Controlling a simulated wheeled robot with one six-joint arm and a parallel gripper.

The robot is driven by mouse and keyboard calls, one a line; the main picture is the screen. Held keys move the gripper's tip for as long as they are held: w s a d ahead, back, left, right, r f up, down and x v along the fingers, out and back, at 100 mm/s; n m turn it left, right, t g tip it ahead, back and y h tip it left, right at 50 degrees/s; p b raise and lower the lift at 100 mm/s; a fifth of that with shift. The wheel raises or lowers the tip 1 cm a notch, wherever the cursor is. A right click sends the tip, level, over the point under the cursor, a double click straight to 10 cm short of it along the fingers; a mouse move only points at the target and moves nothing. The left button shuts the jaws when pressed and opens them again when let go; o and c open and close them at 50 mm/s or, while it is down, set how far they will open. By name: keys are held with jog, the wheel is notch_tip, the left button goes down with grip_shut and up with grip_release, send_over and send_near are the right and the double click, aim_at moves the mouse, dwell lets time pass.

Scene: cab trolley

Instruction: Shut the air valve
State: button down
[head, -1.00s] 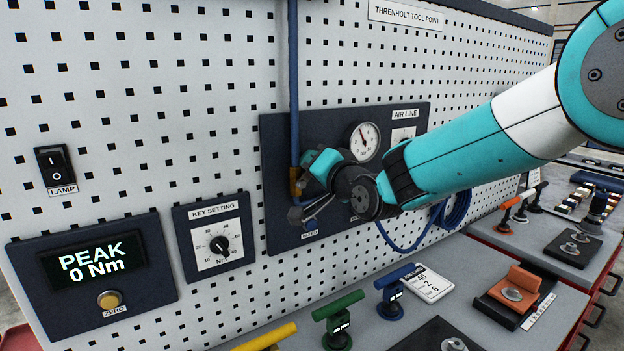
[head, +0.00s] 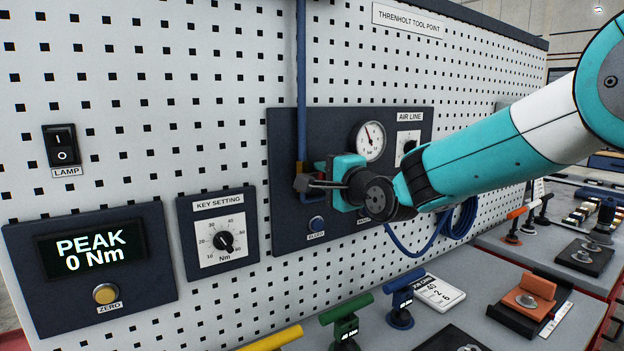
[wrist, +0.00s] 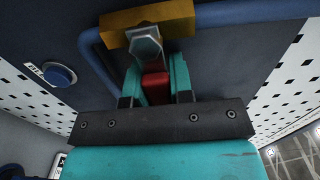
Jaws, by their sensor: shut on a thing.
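The air valve's brass body (wrist: 150,16) shows at the top of the wrist view, with a grey hex part (wrist: 145,45) on it. The blue air pipe (head: 302,70) runs down to it in the head view. My gripper (wrist: 155,80) is shut on the red valve lever (wrist: 157,88), which lies between its two teal fingers. In the head view my gripper (head: 318,186) is level at the left side of the air line panel (head: 285,135) and hides most of the valve and its lever.
A pressure gauge (head: 368,141) and a dial (head: 408,143) sit on the panel near my wrist. The blue bleed button (head: 316,223) is just below my gripper, also in the wrist view (wrist: 59,74). A coiled blue hose (head: 458,220) hangs to the right. Coloured T-handled tools stand on the bench below.

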jog(key=shift+f, duration=0.1)
dwell(0.4)
jog(key=c, duration=1)
grip_release()
jog(key=shift+s, duration=0.1)
jog(key=b+v, duration=0.5)
jog(key=v, duration=1.2)
jog(key=shift+s, duration=0.1)
jog(key=s+d+f+n+g+h, duration=0.1)
jog(key=s+f+n+g+h, duration=0.1)
jog(key=s+f+n+g, duration=0.3)
jog(key=s+d+f+n+g+h, duration=0.2)
jog(key=s+f+n+g, duration=0.3)
jog(key=s, duration=0.7)
jog(key=s+d+f+n+g+h+p, duration=0.1)
jog(key=s+f+n+g, duration=0.3)
jog(key=s+n, duration=0.4)
jog(key=shift+d+f+g+h, duration=0.4)
jog(key=shift+d+f+h, duration=0.1)
jog(key=shift+h, duration=0.1)
